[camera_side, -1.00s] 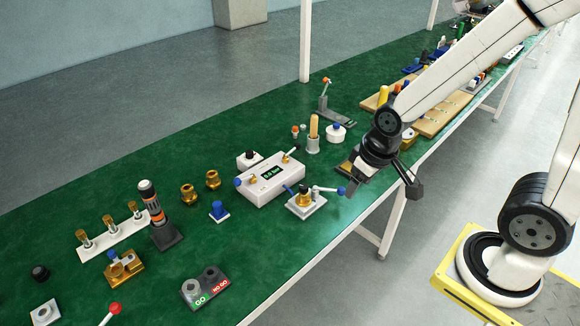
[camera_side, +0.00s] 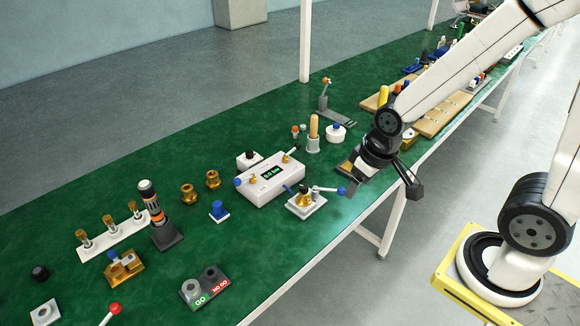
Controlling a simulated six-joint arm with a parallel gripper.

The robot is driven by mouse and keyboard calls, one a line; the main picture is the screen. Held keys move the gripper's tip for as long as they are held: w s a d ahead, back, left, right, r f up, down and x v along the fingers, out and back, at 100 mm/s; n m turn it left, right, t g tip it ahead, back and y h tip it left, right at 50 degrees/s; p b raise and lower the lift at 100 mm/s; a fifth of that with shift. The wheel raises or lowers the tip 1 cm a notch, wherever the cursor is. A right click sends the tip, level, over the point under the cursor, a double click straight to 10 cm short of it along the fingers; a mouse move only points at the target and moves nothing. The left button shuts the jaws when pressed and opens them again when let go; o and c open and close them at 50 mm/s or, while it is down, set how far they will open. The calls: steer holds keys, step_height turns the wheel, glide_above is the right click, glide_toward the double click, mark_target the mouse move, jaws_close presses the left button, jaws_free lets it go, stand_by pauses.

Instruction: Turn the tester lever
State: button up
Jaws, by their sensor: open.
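The tester is a white box (camera_side: 268,181) with a dark display showing green digits, in the middle of the bench. A blue knob (camera_side: 239,182) sits at its left end, and a small lever with a dark tip (camera_side: 292,153) rises at its far right. In front of it a white clamp fixture (camera_side: 304,206) holds a brass part (camera_side: 304,195). A lever with a blue knob (camera_side: 341,191) extends right from this fixture. I cannot tell which lever is the tester's. My gripper (camera_side: 355,183) is open, beside and just above that right-hand blue knob; contact cannot be told.
A GO/NO GO block (camera_side: 206,289), a dark cylindrical tool in a stand (camera_side: 165,235) and brass parts (camera_side: 188,194) stand to the left. A wooden-handled tool (camera_side: 314,128) and a white round pot (camera_side: 336,133) stand behind. The bench's front edge is close to my gripper.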

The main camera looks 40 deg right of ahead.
stand_by(0.3)
steer(key=n+t, duration=0.3)
steer(key=t, duration=0.1)
glide_toward(342, 190)
step_height(342, 190, up, 3)
steer(key=w+a, duration=0.2)
steer(key=d+f+n+t+y, duration=0.1)
steer(key=f, duration=0.2)
steer(key=s+d+f+t+y, duration=0.1)
steer(key=d+f+t, duration=0.1)
steer(key=d+f+n+t, duration=0.1)
steer(key=f, duration=0.2)
steer(key=shift+s+d+f+n+t+y, duration=0.3)
steer(key=shift+s+d+f+t+y, duration=0.05)
steer(key=shift+t+y, duration=0.05)
steer(key=shift+s+f+t+y, duration=0.45)
steer(key=shift+s+t+y, duration=0.15)
steer(key=shift+s+t, duration=0.2)
steer(key=shift+w, duration=0.1)
steer(key=shift+x, duration=3.9)
